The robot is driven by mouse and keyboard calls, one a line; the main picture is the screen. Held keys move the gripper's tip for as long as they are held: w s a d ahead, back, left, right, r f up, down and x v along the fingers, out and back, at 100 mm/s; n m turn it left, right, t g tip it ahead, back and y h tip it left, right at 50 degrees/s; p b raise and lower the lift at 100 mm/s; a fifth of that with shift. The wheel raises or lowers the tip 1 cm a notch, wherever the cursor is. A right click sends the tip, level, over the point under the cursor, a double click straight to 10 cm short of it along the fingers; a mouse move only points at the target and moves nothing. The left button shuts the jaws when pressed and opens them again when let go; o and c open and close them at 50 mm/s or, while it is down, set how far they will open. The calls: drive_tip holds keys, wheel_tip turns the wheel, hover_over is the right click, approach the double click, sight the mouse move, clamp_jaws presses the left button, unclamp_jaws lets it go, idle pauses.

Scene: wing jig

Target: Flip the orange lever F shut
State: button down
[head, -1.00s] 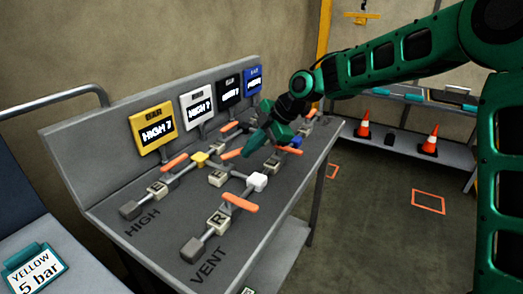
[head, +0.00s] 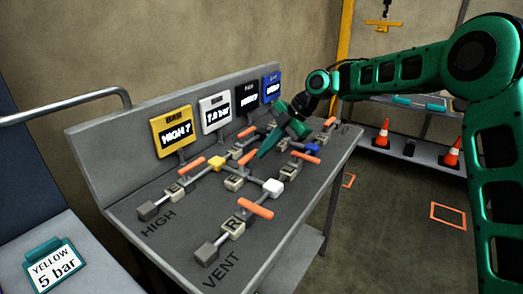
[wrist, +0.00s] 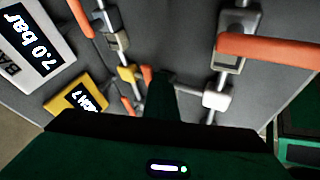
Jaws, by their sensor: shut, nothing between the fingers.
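Several orange levers sit on valve blocks along the pipes of the grey sloping panel (head: 135,208). The letters are mostly too small to read, so I cannot tell which lever is F. The block marked R (head: 233,227) carries a near orange lever (head: 256,209). My green gripper (head: 260,153) is shut and empty, its tip low over the middle of the panel. Another orange lever (head: 249,157) is right beside that tip; I cannot tell whether they touch. In the wrist view, my gripper's finger (wrist: 161,90) points down beside a partly hidden orange lever (wrist: 147,74).
A yellow display (head: 172,132) and a white display (head: 216,114) reading 7.0 bar stand along the back, with black and blue ones beyond. A white joint block (head: 273,188) lies near the R lever. A "YELLOW 5 bar" card (head: 52,268) sits at left. Cones (head: 382,134) stand at right.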

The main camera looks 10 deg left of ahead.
drive_tip(key=shift+w+a, duration=0.1)
drive_tip(key=shift+w, duration=0.05)
drive_tip(key=shift+d, duration=0.3)
drive_tip(key=s+d+f+v, duration=0.1)
drive_tip(key=d+v, duration=0.1)
drive_tip(key=v, duration=0.9)
drive_tip(key=shift+s+d, duration=0.2)
drive_tip(key=shift+d, duration=0.05)
drive_tip(key=shift+r, duration=0.1)
